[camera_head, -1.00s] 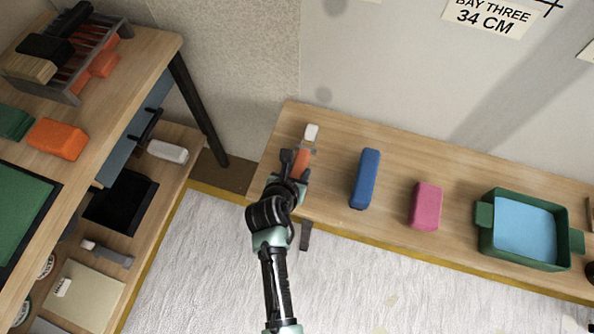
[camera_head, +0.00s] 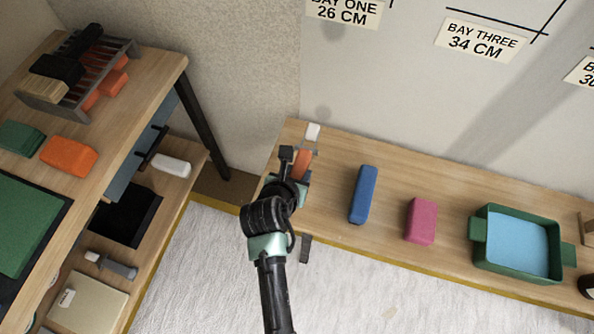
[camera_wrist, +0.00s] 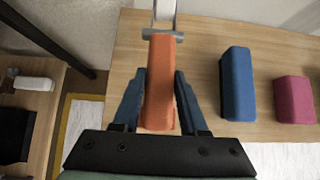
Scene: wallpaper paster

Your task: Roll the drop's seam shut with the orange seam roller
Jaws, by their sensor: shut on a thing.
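The orange seam roller has an orange handle (camera_head: 304,162), a metal fork and a white roller (camera_head: 313,132) pointing at the wall. In the wrist view the handle (camera_wrist: 159,85) lies between the two blue fingers of my gripper (camera_wrist: 158,102), which is shut on it. The head view shows my gripper (camera_head: 293,168) over the left end of the wooden bench (camera_head: 335,190). The roller's height above the bench is hard to judge. A vertical line parts textured beige wall (camera_head: 235,90) from smooth grey wall (camera_head: 400,90); I cannot tell whether it is the drop's seam.
On the bench stand a blue block (camera_head: 363,195), a pink block (camera_head: 421,221) and a green tray (camera_head: 480,228) with a light-blue inside. A table (camera_head: 120,150) with a rack (camera_head: 75,105) and an orange block (camera_head: 68,157) is at left. White floor covering lies in front.

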